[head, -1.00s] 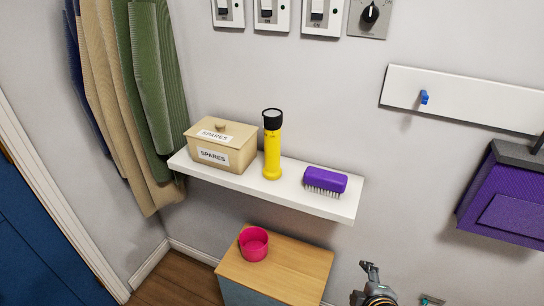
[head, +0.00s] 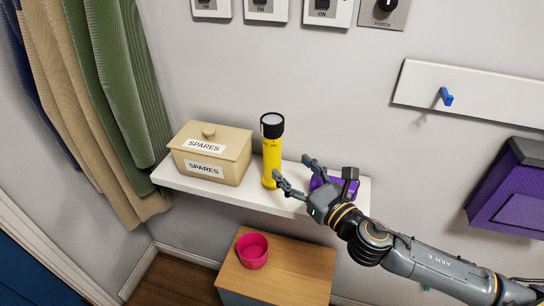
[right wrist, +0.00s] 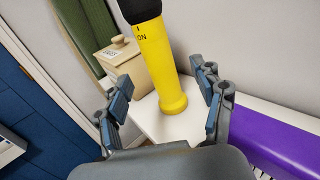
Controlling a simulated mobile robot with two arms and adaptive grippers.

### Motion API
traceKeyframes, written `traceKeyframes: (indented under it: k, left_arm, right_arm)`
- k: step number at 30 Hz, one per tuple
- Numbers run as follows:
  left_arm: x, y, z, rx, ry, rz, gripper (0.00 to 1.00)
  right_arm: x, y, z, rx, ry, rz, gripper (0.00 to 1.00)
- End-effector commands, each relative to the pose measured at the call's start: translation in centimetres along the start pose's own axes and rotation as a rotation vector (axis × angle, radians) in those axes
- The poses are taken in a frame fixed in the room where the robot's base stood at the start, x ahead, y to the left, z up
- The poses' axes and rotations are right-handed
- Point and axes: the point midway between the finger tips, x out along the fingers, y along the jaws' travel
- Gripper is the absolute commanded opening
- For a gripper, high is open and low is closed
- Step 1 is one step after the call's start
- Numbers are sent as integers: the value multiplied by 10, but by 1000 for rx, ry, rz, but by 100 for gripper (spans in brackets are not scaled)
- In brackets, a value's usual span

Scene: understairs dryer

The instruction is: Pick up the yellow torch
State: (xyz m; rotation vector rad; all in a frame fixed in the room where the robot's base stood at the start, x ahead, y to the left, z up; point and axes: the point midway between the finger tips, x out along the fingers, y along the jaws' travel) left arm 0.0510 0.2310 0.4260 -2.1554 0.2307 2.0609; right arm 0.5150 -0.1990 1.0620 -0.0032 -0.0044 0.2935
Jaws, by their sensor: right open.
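The yellow torch (head: 271,158) stands upright on the white shelf (head: 228,198), its black head (head: 272,125) at the top. My right gripper (head: 292,174) is open and empty, just right of the torch's lower body. In the right wrist view the torch (right wrist: 159,67) stands ahead between the two spread fingers (right wrist: 160,107), touching neither as far as I can see. The top of its head is cut off there. My left gripper is not in view.
A beige SPARES box (head: 211,152) stands left of the torch. A purple brush (head: 346,187) lies to the right, partly hidden behind my right gripper. Below are a wooden-topped cabinet (head: 290,268) and a pink cup (head: 252,250). Coats (head: 115,90) hang at left.

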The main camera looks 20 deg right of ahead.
Motion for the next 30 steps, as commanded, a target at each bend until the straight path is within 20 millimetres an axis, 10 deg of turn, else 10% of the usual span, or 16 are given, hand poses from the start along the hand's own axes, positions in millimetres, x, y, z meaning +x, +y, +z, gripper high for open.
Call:
traceKeyframes:
  k: [12, 30]
  left_arm:
    - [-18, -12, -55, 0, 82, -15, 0]
    - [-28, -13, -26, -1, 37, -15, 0]
  right_arm:
    - [43, 3, 3, 5, -1, -2, 68]
    - [82, 6, -2, 2, 2, -1, 58]
